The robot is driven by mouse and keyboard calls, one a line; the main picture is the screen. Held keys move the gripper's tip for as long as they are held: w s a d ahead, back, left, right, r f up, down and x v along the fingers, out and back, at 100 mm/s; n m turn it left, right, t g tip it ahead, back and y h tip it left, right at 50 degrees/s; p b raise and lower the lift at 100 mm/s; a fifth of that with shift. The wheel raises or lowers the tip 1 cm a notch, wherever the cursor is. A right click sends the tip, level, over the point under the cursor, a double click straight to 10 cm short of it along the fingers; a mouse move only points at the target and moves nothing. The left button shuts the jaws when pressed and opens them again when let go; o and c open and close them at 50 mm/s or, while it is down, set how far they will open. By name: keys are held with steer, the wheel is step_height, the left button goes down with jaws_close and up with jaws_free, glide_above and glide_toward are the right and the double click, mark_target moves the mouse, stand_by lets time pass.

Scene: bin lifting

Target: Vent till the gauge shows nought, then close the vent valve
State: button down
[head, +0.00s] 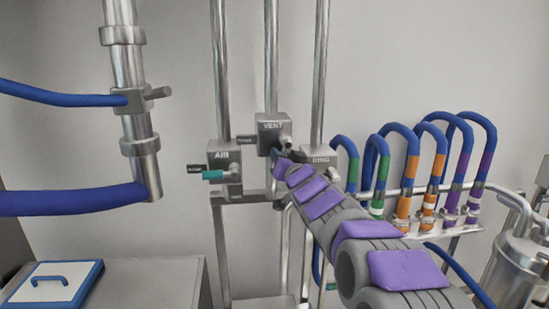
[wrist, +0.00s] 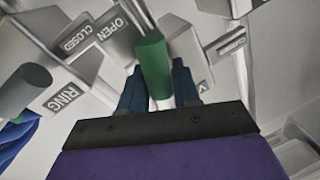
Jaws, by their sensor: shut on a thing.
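The VENT valve block (head: 273,128) sits on the middle pipe in the head view. My gripper (head: 283,160) reaches up to it from the lower right and covers its lower part. In the wrist view, my gripper's blue fingers (wrist: 158,82) stand either side of a green handle (wrist: 153,62) and are shut on it. The handle joins a grey metal valve body. An OPEN plate (wrist: 113,28) and a CLOSED plate (wrist: 76,40) lie left of it. I see no gauge in either view.
The AIR valve (head: 224,154), with a teal handle (head: 213,175), is left of VENT. The RING block (head: 320,160) is close on the right and also shows in the wrist view (wrist: 62,92). Looped blue hoses (head: 480,125) stand further right. A grey cabinet (head: 150,280) is lower left.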

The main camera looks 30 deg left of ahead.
steer(key=m, duration=0.3)
steer(key=shift+s+a+p, duration=0.25)
steer(key=shift+a+p, duration=0.1)
steer(key=shift+p, duration=0.05)
steer(key=m, duration=0.1)
steer(key=m+t, duration=0.1)
steer(key=r+m, duration=0.1)
steer(key=m, duration=0.1)
steer(key=shift+s+a+t, duration=0.3)
steer(key=shift+s+a, duration=0.05)
steer(key=m, duration=0.1)
steer(key=m+b, duration=0.1)
steer(key=m, duration=0.1)
steer(key=m+t, duration=0.1)
steer(key=m, duration=0.1)
steer(key=shift+s+a+r+h, duration=0.2)
steer(key=shift+a+r+h, duration=0.1)
steer(key=shift+r+h, duration=0.1)
steer(key=shift+r+m+t+b, duration=0.1)
steer(key=shift+r+m+b, duration=0.15)
steer(key=shift+m, duration=0.4)
steer(key=shift+r+m+t+b, duration=0.1)
steer(key=shift+m+b, duration=0.3)
steer(key=shift+m, duration=0.3)
steer(key=shift+r+m+t+b, duration=0.1)
steer(key=shift+r+m+b, duration=0.15)
steer(key=shift+m, duration=0.4)
steer(key=shift+h, duration=0.3)
